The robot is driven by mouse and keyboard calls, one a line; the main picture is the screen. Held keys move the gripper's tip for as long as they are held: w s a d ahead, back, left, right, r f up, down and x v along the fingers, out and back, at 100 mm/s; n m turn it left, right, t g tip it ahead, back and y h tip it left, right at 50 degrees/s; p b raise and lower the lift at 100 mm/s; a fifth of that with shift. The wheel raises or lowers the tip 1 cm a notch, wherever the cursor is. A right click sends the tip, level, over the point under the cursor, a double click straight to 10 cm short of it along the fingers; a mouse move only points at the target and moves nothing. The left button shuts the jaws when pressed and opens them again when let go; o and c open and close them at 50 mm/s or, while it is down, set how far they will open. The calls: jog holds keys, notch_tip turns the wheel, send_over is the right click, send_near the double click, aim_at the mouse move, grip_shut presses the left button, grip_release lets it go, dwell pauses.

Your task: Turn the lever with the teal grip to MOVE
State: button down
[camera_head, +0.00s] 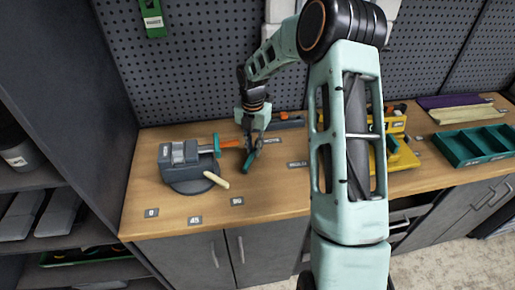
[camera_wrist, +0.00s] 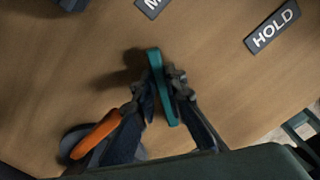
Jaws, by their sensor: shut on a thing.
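The teal grip (camera_wrist: 157,70) is a long bar seen from above in the wrist view, between the fingers of my gripper (camera_wrist: 163,95). My gripper is shut on it, with a dark finger on each side. In the head view my gripper (camera_head: 249,155) reaches down near the bench, right of the grey vise-like device. The teal grip shows small there (camera_head: 250,162). The lever's pivot is hidden. The MOVE label (camera_head: 272,141) lies behind and right of my gripper; the HOLD label (camera_head: 297,164) lies farther right. The HOLD label also shows at the upper right in the wrist view (camera_wrist: 272,27).
An orange handle (camera_wrist: 97,135) is close beside my fingers. The grey device (camera_head: 180,155) has a cream handle (camera_head: 216,180). Labels 0, 45 and 90 (camera_head: 237,201) line the front. A yellow fixture (camera_head: 401,157) and teal tray (camera_head: 478,146) stand right. Bare wood lies in front.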

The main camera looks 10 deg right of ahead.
jog(key=shift+w+a+n, duration=0.3)
jog(key=shift+a+n, duration=0.1)
jog(key=shift+n, duration=0.3)
jog(key=c, duration=2)
grip_release()
jog(key=shift+o, duration=0.2)
